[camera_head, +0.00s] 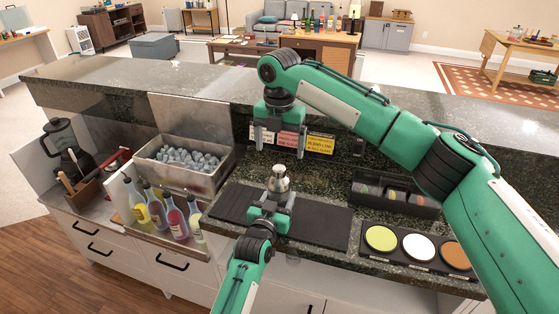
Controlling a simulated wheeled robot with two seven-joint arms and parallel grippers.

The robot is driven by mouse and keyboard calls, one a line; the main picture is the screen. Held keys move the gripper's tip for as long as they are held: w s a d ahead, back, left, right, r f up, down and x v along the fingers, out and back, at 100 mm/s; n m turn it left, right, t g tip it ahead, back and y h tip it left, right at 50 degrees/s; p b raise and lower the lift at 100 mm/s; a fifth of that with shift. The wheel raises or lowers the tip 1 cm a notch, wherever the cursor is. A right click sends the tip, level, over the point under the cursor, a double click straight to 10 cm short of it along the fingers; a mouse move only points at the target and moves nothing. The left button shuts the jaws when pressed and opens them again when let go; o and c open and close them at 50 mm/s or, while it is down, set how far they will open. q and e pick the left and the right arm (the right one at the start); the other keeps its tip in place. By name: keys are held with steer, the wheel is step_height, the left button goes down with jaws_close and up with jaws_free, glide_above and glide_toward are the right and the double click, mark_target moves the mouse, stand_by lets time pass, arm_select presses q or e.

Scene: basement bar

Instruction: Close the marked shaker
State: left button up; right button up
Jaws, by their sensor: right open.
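A silver metal shaker (278,182) stands upright at the black bar mat in the middle of the counter. A narrower silver top shows at its upper end; I cannot tell whether it is a separate cap seated on the body. My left gripper (272,198) comes from below, with its fingers around the shaker's lower part. It hides the shaker's base, and whether the fingers press on the shaker is not clear. My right gripper (281,146) points down above and slightly behind the shaker, with its fingers wide apart and nothing between them.
The black bar mat (325,222) lies under the work area. A black garnish tray (420,203) and colored round dishes (418,248) are right. Small signs (320,143) stand against the raised ledge (190,84) behind.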

steer(key=shift+r, duration=0.9)
arm_select(q)
steer(key=o, duration=1.5)
steer(key=shift+c, duration=0.2)
arm_select(e)
step_height(320, 180, down, 2)
steer(key=shift+f+b, duration=0.1)
steer(key=shift+b, duration=0.95)
arm_select(q)
steer(key=v, duration=1.3)
steer(key=shift+s+a, duration=0.2)
steer(key=shift+s, duration=0.15)
